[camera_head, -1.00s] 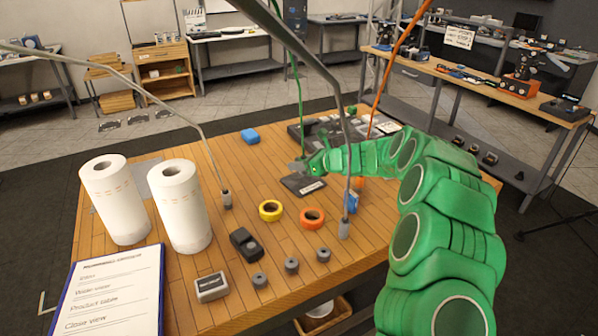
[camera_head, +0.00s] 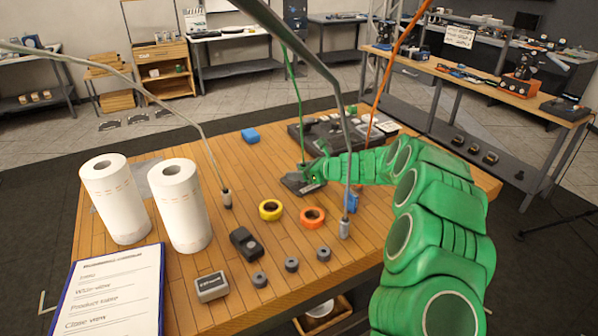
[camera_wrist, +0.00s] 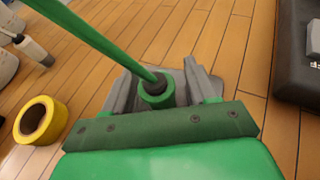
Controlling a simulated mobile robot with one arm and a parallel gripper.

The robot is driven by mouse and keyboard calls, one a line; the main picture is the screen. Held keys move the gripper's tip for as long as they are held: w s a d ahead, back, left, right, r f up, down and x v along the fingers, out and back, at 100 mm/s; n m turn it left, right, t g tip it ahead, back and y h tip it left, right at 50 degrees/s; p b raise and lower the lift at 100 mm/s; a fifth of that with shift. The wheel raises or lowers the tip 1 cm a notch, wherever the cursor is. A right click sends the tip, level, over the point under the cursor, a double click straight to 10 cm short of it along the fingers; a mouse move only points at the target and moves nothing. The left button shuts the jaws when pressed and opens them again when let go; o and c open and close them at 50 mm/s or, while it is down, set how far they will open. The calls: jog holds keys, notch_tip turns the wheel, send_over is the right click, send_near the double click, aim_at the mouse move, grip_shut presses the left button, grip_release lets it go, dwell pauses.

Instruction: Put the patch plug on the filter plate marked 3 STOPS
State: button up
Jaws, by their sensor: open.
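A green cable ends in a dark-collared green plug, seen in the wrist view as the patch plug (camera_wrist: 155,92). It stands between my gripper's (camera_wrist: 163,90) two grey fingers, which are apart. In the head view my gripper (camera_head: 304,180) is low over a dark plate (camera_head: 290,186) on the wooden table. The plate, likely the filter plate, is mostly hidden by my gripper, and I cannot read any marking on it. Its grey surface shows behind the plug in the wrist view. I cannot tell whether the plug touches the plate.
Grey cables hang with plugs at the left (camera_head: 227,199) and right (camera_head: 344,229) of my gripper. A yellow tape roll (camera_head: 270,210) and an orange one (camera_head: 312,217) lie nearby. A dark case (camera_head: 330,130) is behind. Paper rolls (camera_head: 180,205) stand left.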

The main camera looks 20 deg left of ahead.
jog(key=shift+r, duration=0.15)
jog(key=v, duration=1)
jog(key=shift+d+r, duration=0.1)
jog(key=shift+d, duration=0.2)
jog(key=shift+s+d+r, duration=0.2)
jog(key=shift+s+d, duration=0.1)
jog(key=shift+d, duration=0.35)
